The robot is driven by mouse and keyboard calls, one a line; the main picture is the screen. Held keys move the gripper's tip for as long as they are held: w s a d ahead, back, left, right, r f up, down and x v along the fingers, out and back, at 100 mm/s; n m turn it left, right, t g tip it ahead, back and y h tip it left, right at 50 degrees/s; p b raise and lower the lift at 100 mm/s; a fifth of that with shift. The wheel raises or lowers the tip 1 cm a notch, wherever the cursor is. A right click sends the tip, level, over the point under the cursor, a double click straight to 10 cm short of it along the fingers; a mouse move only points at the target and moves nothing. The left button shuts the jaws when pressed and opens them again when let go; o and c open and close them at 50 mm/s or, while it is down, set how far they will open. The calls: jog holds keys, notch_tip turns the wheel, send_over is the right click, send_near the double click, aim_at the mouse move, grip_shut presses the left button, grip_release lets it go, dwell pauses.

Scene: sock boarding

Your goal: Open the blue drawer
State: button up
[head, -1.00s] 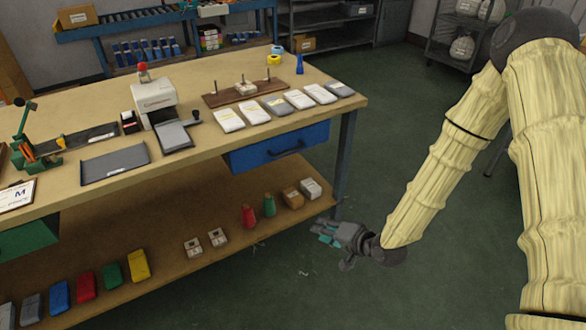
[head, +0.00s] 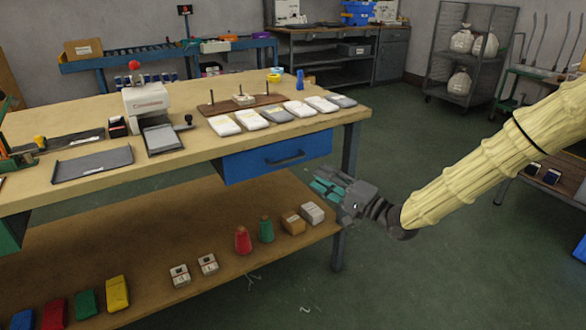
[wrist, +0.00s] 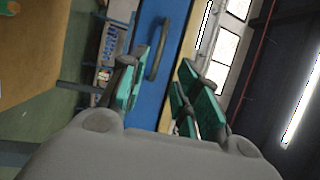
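The blue drawer (head: 262,164) sits under the right end of the workbench top, its front flush and shut as far as I can see. Its dark bar handle (head: 286,159) is on the front face. In the wrist view the drawer front (wrist: 153,60) stands upright on its side, with the handle (wrist: 160,50) showing ahead between my finger pads. My gripper (head: 327,188) is open and empty, just in front of and below the drawer's right end, apart from the handle. Its teal pads (wrist: 168,98) are spread in the wrist view.
The workbench top (head: 60,196) carries a white press (head: 150,100) and packets along its front edge. A bench leg (head: 350,150) stands right of the drawer. The lower shelf (head: 150,230) holds red and green cones and small boxes.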

aim_at(293, 162)
jog(key=shift+b+x, duration=1.4)
jog(key=shift+x, duration=3.75)
jog(key=shift+f, duration=0.1)
grip_shut()
